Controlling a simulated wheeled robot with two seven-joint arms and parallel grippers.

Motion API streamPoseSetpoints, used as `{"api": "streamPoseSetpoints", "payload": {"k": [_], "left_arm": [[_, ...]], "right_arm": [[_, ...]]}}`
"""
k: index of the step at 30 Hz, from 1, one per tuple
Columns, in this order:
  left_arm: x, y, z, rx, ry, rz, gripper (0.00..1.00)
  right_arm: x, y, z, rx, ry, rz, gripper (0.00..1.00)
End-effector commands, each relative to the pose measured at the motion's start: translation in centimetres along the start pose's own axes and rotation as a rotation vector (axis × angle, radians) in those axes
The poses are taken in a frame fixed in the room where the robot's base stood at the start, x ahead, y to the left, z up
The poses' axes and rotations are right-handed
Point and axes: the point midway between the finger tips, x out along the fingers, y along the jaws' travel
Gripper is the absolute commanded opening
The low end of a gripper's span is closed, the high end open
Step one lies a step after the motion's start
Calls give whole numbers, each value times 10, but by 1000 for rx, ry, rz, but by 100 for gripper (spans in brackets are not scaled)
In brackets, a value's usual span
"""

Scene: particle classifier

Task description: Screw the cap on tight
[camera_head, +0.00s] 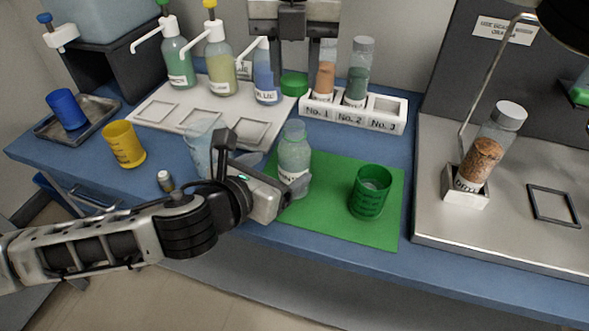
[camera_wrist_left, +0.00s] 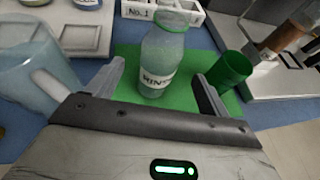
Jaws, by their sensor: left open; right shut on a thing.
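A clear bottle with pale green contents and a label (camera_head: 294,160) stands upright on the green mat (camera_head: 335,222); its neck has no cap. My left gripper (camera_head: 292,180) is low at the bottle, open. In the left wrist view its fingers lie on either side of the bottle (camera_wrist_left: 158,58), with gaps showing. A green round cap (camera_head: 294,83) is at the back, below my right gripper (camera_head: 293,68). The right gripper points down from the top edge and appears shut on the cap; the contact is not clear.
A green cup (camera_head: 370,192) stands right of the bottle. A white rack (camera_head: 385,118) with tubes and pump bottles (camera_head: 222,60) stand behind.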

Motion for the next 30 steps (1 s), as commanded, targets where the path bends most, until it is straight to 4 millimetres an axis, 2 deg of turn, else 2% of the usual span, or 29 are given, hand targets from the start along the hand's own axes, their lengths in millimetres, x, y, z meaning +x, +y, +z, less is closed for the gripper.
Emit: {"api": "streamPoseSetpoints", "payload": {"k": [1,6,12,18,26,27,30], "left_arm": [[12,0,0,0,0,2,80],[44,0,0,-2,0,0,80],[72,0,0,-2,0,0,80],[84,0,0,-1,0,0,80],[84,0,0,-1,0,0,80],[84,0,0,-1,0,0,77],[84,0,0,-1,0,0,49]], "right_arm": [[0,0,0,0,0,0,14],[0,0,0,-1,0,0,14],[0,0,0,-1,0,0,14],[0,0,0,-1,0,0,14],[0,0,0,-1,0,0,14],[0,0,0,-1,0,0,14],[0,0,0,-1,0,0,14]]}}
